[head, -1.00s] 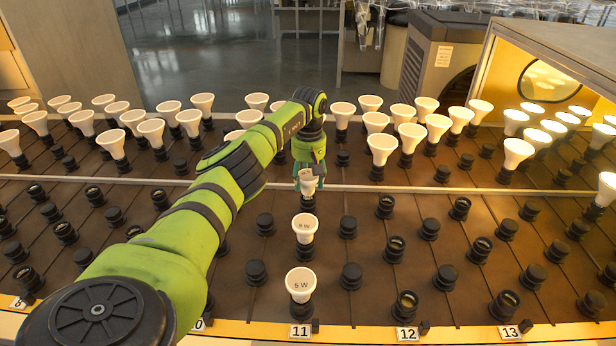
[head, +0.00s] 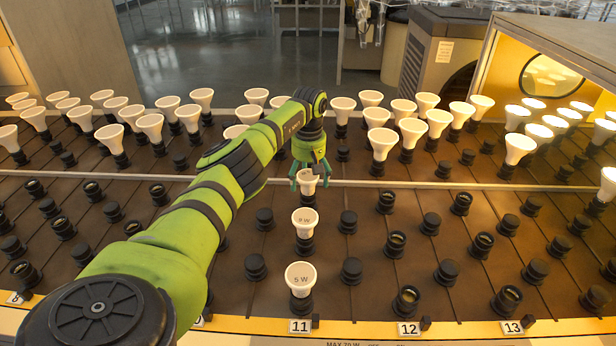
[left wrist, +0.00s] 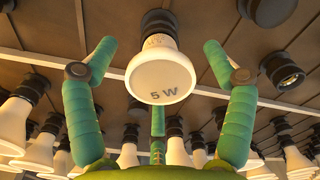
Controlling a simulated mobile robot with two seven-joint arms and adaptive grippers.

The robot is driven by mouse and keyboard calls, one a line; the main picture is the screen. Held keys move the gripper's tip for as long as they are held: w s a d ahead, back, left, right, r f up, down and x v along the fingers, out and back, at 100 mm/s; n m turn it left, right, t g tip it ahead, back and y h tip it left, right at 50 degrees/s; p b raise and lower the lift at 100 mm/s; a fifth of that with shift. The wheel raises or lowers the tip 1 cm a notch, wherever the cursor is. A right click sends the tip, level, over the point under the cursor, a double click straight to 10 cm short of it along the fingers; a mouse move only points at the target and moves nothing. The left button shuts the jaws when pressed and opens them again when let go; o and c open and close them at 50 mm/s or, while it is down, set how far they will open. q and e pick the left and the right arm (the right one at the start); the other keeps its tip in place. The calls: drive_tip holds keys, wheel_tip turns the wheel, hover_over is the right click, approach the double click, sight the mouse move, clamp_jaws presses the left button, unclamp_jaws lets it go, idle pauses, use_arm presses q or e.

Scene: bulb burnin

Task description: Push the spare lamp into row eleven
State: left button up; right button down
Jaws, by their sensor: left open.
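Row eleven has a front white lamp marked 5 W (head: 300,274), a second marked lamp (head: 305,217) behind it and a third white lamp (head: 307,188) farther back. My left gripper (head: 309,180) is open around that third lamp, with its green fingers spread to either side. In the left wrist view, a lamp marked 5 W (left wrist: 160,76) sits upright on a black socket between the spread fingertips, with visible gaps on both sides. My right gripper is not in view.
Lamps stand in a dense band behind the pale rail (head: 420,184). Empty black sockets (head: 351,270) flank row eleven. The number plate 11 (head: 300,326) is on the front edge. A lit chamber (head: 560,85) covers lamps at the right.

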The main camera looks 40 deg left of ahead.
use_arm(q)
wheel_tip(320, 180, up, 12)
drive_tip(key=shift+d, duration=0.15)
idle(2.6)
